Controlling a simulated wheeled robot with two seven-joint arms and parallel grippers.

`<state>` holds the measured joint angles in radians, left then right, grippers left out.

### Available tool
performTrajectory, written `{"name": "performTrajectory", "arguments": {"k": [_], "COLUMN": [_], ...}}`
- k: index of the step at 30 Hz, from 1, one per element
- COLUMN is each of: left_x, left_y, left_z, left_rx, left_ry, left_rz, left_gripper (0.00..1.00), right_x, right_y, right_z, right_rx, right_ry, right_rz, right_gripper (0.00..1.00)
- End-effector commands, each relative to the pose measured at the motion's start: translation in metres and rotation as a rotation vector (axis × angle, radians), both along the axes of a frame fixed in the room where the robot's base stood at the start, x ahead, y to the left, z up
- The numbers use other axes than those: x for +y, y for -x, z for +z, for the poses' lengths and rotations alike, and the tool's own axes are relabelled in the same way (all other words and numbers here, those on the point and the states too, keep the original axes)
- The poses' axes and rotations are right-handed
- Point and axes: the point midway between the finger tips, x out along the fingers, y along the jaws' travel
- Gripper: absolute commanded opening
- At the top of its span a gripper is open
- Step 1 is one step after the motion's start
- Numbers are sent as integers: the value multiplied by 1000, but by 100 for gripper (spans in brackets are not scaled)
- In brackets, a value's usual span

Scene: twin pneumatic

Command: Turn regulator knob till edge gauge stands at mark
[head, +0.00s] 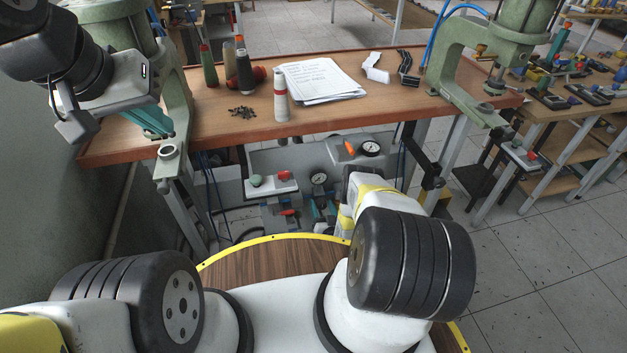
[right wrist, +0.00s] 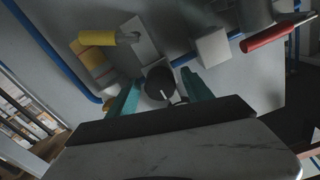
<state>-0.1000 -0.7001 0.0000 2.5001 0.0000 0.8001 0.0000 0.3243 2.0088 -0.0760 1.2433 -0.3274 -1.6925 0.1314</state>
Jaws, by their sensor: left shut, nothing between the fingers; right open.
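The black regulator knob (right wrist: 158,80), with a white line on its face, shows in the right wrist view. My right gripper (right wrist: 158,93) is open, with one teal finger on each side of the knob; contact cannot be told. In the head view, a round dial gauge with a black rim (head: 370,148) sits at the upper right edge of the grey panel under the bench. A second white-faced gauge (head: 319,178) is lower and left of it. Their needles are too small to read. My left gripper (head: 153,121) is shut and empty beside the left press.
A yellow lever (right wrist: 108,38) and a red lever (right wrist: 278,33) stick out near the knob. Green presses (head: 450,60) stand at both bench ends.

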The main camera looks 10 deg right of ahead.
Motion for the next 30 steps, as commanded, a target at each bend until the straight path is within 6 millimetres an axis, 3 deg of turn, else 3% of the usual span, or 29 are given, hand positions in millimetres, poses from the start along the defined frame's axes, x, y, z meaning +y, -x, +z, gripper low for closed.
{"name": "performTrajectory", "arguments": {"k": [4,13,23,30], "left_x": [0,0,0,0], "left_y": [0,0,0,0], "left_z": [0,0,0,0], "left_rx": [0,0,0,0], "left_ry": [0,0,0,0], "left_rz": [0,0,0,0], "left_gripper": [0,0,0,0], "right_x": [0,0,0,-1], "right_y": [0,0,0,0], "right_z": [0,0,0,0], "right_rx": [0,0,2,6], "right_ry": [0,1,-46,-192], "right_rz": [0,0,0,-2], "right_gripper": [57,0,0,0]}}
